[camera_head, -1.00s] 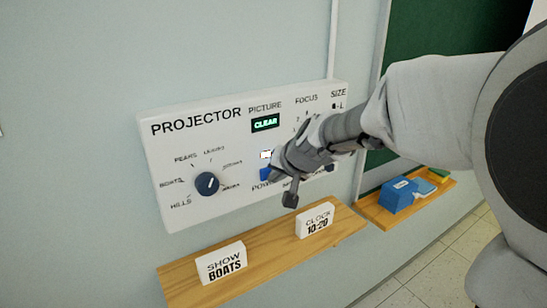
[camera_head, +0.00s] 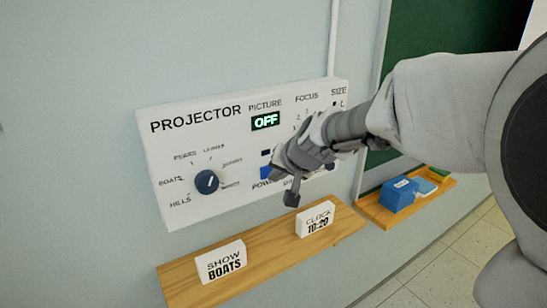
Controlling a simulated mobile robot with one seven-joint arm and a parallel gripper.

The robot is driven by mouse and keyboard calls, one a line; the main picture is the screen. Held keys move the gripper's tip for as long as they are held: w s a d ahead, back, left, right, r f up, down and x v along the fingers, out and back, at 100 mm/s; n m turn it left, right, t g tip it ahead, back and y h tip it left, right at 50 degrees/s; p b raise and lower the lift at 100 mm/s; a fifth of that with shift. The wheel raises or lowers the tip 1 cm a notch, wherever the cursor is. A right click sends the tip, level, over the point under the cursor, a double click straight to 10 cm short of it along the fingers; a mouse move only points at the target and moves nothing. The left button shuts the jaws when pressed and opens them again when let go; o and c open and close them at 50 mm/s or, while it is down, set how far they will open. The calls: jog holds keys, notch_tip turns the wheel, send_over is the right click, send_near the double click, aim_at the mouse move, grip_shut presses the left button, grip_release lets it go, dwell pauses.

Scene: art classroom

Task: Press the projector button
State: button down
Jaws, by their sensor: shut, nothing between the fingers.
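The white projector panel (camera_head: 200,130) is fixed to the wall. Its picture display (camera_head: 265,121) reads OFF in green. A blue power button (camera_head: 266,173) shows partly below a small dark indicator (camera_head: 266,152). My gripper (camera_head: 290,195) is in front of the panel, just right of the button, shut and empty. It hides part of the button and the controls behind it; whether it touches the button I cannot tell. A dark round knob (camera_head: 207,182) with picture names around it sits at the panel's left.
A wooden shelf (camera_head: 185,289) below the panel holds a SHOW BOATS block (camera_head: 220,262) and a CLOCK 10:20 block (camera_head: 316,219). Right of it, a green board (camera_head: 445,35) has a wooden ledge (camera_head: 376,212) with blue items (camera_head: 399,194).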

jog(key=s+d+b, duration=0.2)
jog(key=s+d, duration=0.1)
jog(key=s, duration=0.2)
jog(key=shift+d, duration=0.2)
dwell(0.3)
jog(key=s+d+h, duration=0.1)
jog(key=s+d, duration=0.3)
jog(key=s, duration=0.3)
jog(key=s+d+f+n+g+h, duration=0.1)
jog(key=s+d, duration=0.3)
jog(key=s, duration=0.4)
jog(key=s+d+g+h, duration=0.1)
jog(key=s+d+h, duration=0.1)
jog(key=s+d, duration=0.2)
jog(key=s, duration=0.3)
jog(key=shift+s+d+f+n, duration=0.2)
jog(key=shift+s+f+n, duration=0.05)
jog(key=shift+n, duration=0.15)
